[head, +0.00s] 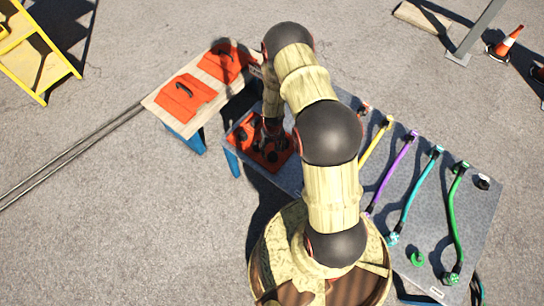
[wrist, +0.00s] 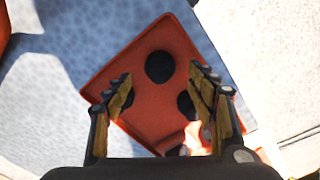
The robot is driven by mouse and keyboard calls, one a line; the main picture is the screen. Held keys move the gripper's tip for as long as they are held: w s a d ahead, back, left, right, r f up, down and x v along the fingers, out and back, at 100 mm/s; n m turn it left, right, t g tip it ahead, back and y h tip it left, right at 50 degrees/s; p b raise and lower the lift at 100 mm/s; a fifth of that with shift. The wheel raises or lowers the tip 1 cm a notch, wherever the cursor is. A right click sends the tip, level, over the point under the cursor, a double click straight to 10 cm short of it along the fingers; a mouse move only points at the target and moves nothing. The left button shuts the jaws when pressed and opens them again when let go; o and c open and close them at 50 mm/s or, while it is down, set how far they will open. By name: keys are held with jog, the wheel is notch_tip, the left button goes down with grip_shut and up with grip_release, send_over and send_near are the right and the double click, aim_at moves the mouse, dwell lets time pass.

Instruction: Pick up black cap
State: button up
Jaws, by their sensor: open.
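Several round black caps lie in a square orange-red tray on the grey table. In the wrist view one black cap (wrist: 160,66) is in full view near the tray's middle, between and just beyond the fingertips. A second black cap (wrist: 187,104) is partly hidden by the right finger. Another dark round shape shows behind the left finger, and one near the tray's lower edge is mostly hidden. The tray (wrist: 146,50) also shows in the head view (head: 257,160), partly covered by my arm. My gripper (wrist: 160,78) is open and empty above the tray, pointing down at it.
The grey table (head: 480,215) carries yellow, purple, teal and green cables (head: 457,225) to the right. A wooden-topped bench (head: 215,107) with orange-red cases (head: 187,97) stands at the left. An orange cone (head: 506,42) and a yellow frame (head: 62,80) stand farther off.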

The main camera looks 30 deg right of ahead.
aim_at(273, 153)
notch_tip(273, 153, down, 5)
jog(key=shift+w+b, duration=0.15)
jog(key=shift+b, duration=0.8)
jog(key=shift+c, duration=0.2)
jog(key=c, duration=1.1)
jog(key=shift+c, duration=0.5)
jog(key=shift+r, duration=0.2)
